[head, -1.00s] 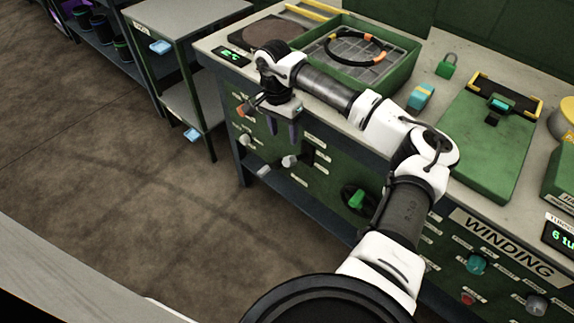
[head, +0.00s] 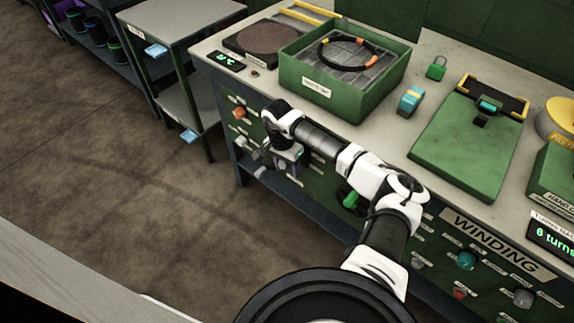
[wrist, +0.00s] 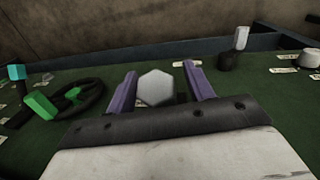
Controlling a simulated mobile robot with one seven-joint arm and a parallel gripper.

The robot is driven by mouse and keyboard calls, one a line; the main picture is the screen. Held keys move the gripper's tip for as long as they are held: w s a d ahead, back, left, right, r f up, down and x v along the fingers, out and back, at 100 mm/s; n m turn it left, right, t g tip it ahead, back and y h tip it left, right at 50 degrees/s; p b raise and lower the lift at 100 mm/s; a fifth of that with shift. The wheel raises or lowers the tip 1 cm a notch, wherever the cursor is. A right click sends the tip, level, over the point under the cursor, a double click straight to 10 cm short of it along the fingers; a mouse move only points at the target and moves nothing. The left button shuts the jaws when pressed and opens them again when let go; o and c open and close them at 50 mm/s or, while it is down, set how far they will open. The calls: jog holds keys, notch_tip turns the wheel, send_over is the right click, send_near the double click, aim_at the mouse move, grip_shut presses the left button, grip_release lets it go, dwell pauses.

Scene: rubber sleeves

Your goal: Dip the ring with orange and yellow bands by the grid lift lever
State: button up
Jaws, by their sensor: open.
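The black ring (head: 322,57) with orange and yellow bands lies on the grey grid (head: 375,68) in the green tank (head: 345,104). My gripper (head: 288,164) is low in front of the bench's green front panel, below the tank. In the wrist view its two purple fingers (wrist: 160,92) are open. A pale grey knob (wrist: 156,88) shows between them; I cannot tell whether they touch it. A grey lever on a black base (wrist: 236,48) stands to the right of the fingers. I cannot read which control is the grid lift lever.
A green-handled black handwheel (wrist: 82,98) is left of the fingers; it also shows in the head view (head: 351,198). An orange knob (head: 240,113) is at the panel's left.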

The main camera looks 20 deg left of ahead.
grip_shut()
dwell(0.4)
